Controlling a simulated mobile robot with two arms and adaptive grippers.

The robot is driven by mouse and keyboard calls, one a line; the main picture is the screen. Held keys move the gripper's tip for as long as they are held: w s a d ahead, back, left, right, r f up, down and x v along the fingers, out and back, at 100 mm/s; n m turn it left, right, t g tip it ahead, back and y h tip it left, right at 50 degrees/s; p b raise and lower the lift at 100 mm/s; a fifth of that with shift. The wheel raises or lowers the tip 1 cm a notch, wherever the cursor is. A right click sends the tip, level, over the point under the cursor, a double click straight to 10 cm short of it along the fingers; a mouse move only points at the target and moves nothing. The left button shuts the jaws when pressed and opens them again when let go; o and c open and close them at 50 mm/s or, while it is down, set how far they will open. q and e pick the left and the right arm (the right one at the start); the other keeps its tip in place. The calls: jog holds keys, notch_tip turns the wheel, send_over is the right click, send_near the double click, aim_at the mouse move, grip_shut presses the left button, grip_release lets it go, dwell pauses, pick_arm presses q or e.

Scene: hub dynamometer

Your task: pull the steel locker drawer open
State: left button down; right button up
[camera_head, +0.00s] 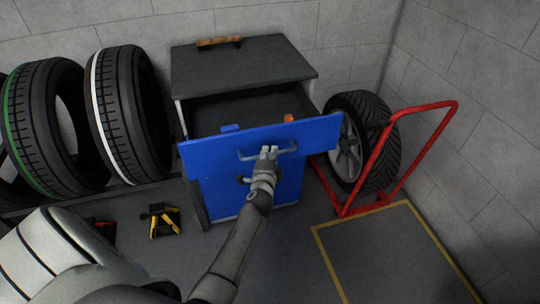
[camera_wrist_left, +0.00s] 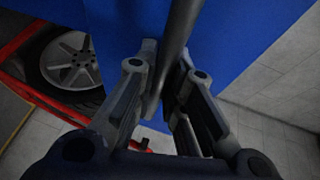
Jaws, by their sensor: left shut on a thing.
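The steel locker (camera_head: 243,62) has a dark grey top and a blue front. Its upper drawer (camera_head: 310,134) stands out from the body, open, with its dark inside showing between the top and the blue front. The drawer's bar handle (camera_head: 245,155) runs across the blue front. My left gripper (camera_head: 268,152) is shut on this handle near its middle. In the left wrist view the handle bar (camera_wrist_left: 178,40) passes between the two fingers (camera_wrist_left: 165,85). A lower handle is partly hidden behind my gripper. My right gripper is not in view.
Tyres (camera_head: 128,115) stand on a rack at left. A red trolley (camera_head: 375,160) with a wheel (camera_head: 350,145) is close on the right. A black and yellow object (camera_head: 163,220) lies on the floor at left. Yellow-lined floor (camera_head: 385,260) is clear at right.

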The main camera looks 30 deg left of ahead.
pick_arm(q)
jog(key=shift+s, duration=0.15)
jog(key=c, duration=1.8)
grip_release()
jog(key=shift+o, duration=0.2)
jog(key=v, duration=1.2)
jog(key=shift+f, duration=0.15)
